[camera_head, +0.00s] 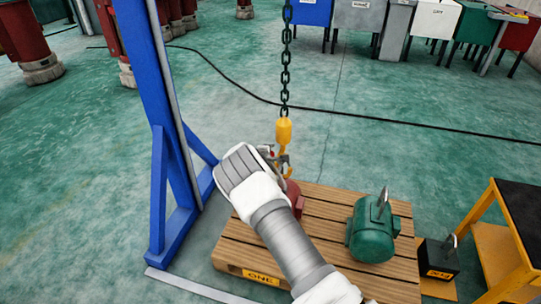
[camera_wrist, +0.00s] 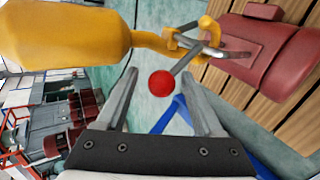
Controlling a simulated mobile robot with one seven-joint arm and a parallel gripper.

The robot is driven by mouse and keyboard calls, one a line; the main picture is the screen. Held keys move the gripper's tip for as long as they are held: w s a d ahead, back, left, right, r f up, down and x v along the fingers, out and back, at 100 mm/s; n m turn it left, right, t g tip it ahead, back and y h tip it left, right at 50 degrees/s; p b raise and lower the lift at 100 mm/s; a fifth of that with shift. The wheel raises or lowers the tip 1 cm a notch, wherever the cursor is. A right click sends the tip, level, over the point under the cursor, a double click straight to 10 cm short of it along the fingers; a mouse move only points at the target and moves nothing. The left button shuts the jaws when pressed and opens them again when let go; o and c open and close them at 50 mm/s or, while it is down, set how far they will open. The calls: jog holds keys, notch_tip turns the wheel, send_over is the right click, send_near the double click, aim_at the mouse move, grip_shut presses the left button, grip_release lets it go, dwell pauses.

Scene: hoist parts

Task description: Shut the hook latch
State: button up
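The yellow hook (camera_head: 284,131) hangs on a dark chain over the pallet; it fills the upper left of the wrist view (camera_wrist: 70,36). Its curved end meets the grey lifting eye (camera_wrist: 232,54) of the red motor (camera_wrist: 268,58). The hook latch (camera_wrist: 183,62) is a thin grey lever with a red ball (camera_wrist: 162,83) at its end. It sticks out from the hook towards my gripper (camera_wrist: 160,74). My gripper is open, with the ball between its fingers, apparently touching neither. I cannot tell the ball's depth. In the head view, my arm partly hides the red motor (camera_head: 295,196).
The wooden pallet (camera_head: 340,206) also bears a green motor (camera_head: 373,232). A black block (camera_head: 438,258) and a yellow-framed table (camera_head: 492,226) stand to the right. A blue post (camera_head: 158,110) rises left of my arm. The chain (camera_head: 286,65) runs up above the hook.

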jog(key=shift+s+a, duration=0.1)
jog(key=v, duration=1.7)
jog(key=shift+s, duration=0.1)
